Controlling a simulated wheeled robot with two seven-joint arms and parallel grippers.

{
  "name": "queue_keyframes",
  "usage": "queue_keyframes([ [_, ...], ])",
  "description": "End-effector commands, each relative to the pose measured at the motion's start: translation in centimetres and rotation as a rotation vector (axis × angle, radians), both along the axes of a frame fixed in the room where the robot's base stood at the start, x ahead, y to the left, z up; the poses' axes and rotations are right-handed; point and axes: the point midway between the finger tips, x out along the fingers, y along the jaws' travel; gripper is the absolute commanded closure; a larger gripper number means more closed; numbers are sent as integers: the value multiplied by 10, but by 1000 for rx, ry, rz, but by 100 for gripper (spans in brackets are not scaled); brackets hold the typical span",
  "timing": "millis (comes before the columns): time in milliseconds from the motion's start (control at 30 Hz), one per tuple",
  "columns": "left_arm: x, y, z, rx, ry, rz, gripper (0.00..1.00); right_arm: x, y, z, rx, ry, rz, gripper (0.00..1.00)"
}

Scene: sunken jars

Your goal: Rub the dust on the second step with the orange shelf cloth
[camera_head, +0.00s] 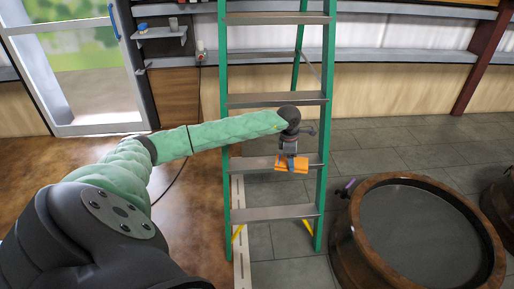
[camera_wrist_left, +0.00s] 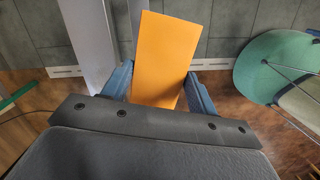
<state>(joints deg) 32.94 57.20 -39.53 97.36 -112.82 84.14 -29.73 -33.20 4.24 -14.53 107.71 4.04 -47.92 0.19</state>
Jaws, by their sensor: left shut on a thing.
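The orange shelf cloth (camera_head: 291,166) is held in my left gripper (camera_head: 290,157), at the second step (camera_head: 250,163) from the bottom of the green ladder (camera_head: 224,130). In the head view it overlaps the right part of that step; I cannot tell whether it touches. In the left wrist view the orange cloth (camera_wrist_left: 167,55) stands out flat between the two blue fingers of the left gripper (camera_wrist_left: 160,88). The gripper is shut on it. I cannot make out the dust on the step. My right gripper is not in view.
A round wooden vat (camera_head: 345,240) with a grey surface inside stands right of the ladder's foot. A purple-tipped item (camera_head: 349,185) shows at its rim. A glass door (camera_head: 85,60) is at the left. In the left wrist view a green round seat (camera_wrist_left: 270,65) is at the right.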

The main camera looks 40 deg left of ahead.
Motion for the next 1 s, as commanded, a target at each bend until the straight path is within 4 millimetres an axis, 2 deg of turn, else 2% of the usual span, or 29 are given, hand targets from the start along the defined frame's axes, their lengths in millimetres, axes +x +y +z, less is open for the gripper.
queue_keyframes([
  [33, -1, 14, -8, 2, 0, 90, 60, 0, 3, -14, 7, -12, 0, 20],
  [300, -3, 79, -12, 2, -1, 618, 60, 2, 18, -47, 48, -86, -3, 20],
  [500, -6, 119, -9, 2, -1, 948, 60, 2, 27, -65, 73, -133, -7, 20],
  [800, -11, 160, -4, -1, 1, 1297, 60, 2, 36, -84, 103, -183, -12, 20],
  [1000, -13, 173, 0, 0, 2, 1414, 60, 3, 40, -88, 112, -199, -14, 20],
])
